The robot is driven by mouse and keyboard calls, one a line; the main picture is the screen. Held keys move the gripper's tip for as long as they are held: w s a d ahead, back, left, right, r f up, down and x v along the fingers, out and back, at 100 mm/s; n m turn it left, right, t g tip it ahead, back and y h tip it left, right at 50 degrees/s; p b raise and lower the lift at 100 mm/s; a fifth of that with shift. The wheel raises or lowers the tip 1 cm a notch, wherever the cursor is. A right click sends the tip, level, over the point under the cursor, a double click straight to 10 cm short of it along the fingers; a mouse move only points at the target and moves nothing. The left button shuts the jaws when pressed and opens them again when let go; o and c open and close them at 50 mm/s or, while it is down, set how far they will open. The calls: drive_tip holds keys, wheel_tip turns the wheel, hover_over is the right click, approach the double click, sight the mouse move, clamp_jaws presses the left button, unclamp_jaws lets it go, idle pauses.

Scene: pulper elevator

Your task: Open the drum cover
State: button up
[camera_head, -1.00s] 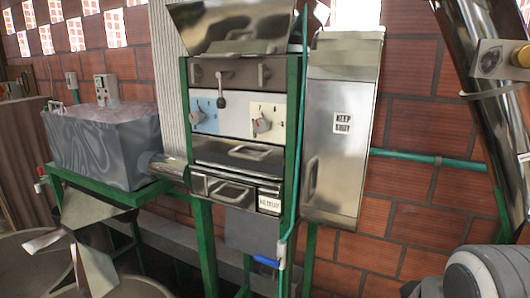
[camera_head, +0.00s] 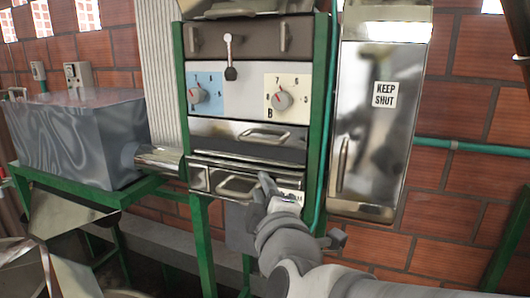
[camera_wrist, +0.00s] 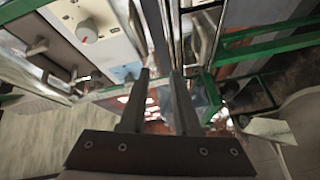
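The machine front stands between green posts. Its upper brown panel (camera_head: 262,37), with two upright handles and a central lever (camera_head: 231,57), looks closed; I cannot tell from any label whether this is the drum cover. Below it is a dial panel (camera_head: 240,97), then two metal fronts with handles (camera_head: 262,137) and (camera_head: 236,184). My gripper (camera_head: 266,186) is in front of the lower metal front, below the brown panel. In the wrist view my gripper (camera_wrist: 161,75) has its fingers apart with nothing between them. The brown panel (camera_wrist: 42,30) shows there at upper left.
A metal cabinet marked KEEP SHUT (camera_head: 378,130) hangs right of the machine. A grey tank (camera_head: 75,140) on a green stand is at left, joined by a metal pipe (camera_head: 160,160). Green posts (camera_head: 320,110) flank the panels. A brick wall is behind.

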drive_tip(key=n+t, duration=0.1)
drive_tip(key=n+t+h+p, duration=0.2)
drive_tip(key=h+p, duration=0.1)
drive_tip(key=p, duration=0.3)
approach(261, 143)
drive_tip(key=w+p, duration=0.1)
drive_tip(key=w, duration=0.2)
drive_tip(key=w+r, duration=0.1)
drive_tip(key=w, duration=0.3)
drive_tip(key=w+r+p, duration=0.1)
drive_tip(key=w, duration=0.2)
drive_tip(key=shift+w+a+p, duration=0.1)
drive_tip(key=shift+w+p, duration=0.2)
clamp_jaws()
idle(1.2)
